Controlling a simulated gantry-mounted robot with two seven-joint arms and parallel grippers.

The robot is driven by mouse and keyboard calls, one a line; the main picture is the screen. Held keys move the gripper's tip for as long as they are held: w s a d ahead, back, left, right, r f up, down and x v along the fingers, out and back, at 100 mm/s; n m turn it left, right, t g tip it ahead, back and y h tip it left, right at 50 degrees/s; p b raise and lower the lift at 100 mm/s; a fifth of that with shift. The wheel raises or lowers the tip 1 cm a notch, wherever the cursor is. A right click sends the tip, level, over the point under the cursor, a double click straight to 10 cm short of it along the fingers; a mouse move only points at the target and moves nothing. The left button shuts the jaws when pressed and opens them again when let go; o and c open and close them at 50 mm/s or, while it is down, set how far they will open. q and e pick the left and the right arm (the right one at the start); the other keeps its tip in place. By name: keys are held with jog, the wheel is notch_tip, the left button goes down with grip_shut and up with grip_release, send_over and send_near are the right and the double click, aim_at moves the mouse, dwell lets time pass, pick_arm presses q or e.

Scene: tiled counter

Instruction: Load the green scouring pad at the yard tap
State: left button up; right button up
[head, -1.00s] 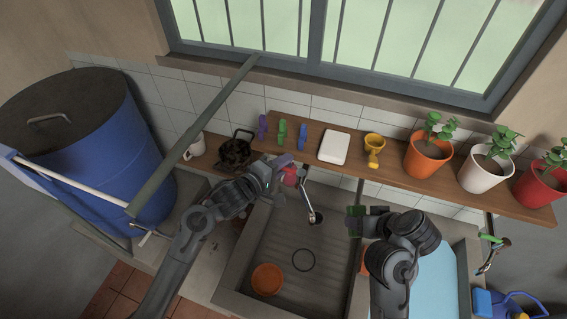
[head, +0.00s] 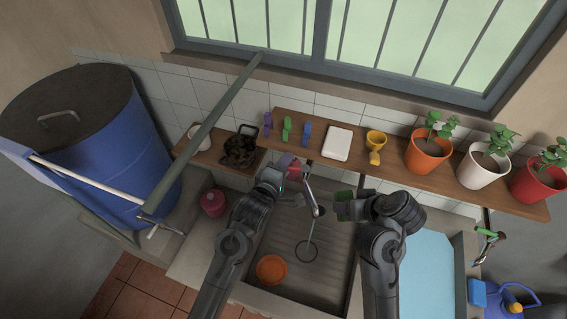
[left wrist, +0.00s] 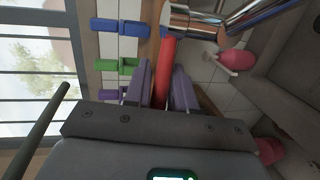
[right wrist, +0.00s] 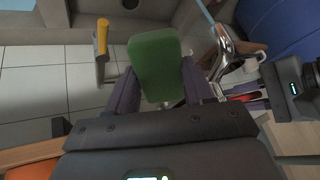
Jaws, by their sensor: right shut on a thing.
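The yard tap (head: 314,197) stands over the left basin, and a thin stream falls from its spout. My left gripper (head: 288,168) is at the tap's red lever (left wrist: 164,75). In the left wrist view the lever lies between its fingers (left wrist: 165,88); whether they press on it is unclear. My right gripper (right wrist: 160,92) is shut on the green scouring pad (right wrist: 155,65). The pad also shows in the head view (head: 343,208), just right of the spout, apart from it and from the stream.
An orange bowl (head: 271,269) sits in the left basin (head: 325,283), near a dark ring (head: 306,252). The wooden shelf (head: 392,174) behind holds coloured pegs, a white block (head: 337,143), a yellow cup (head: 376,140) and potted plants. A blue barrel (head: 120,150) stands left.

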pick_arm(q)
jog(key=shift+o, duration=1.2)
jog(key=b+v, duration=0.1)
jog(key=v, duration=1.1)
jog(key=shift+b, duration=0.3)
pick_arm(e)
jog(key=shift+f, duration=0.8)
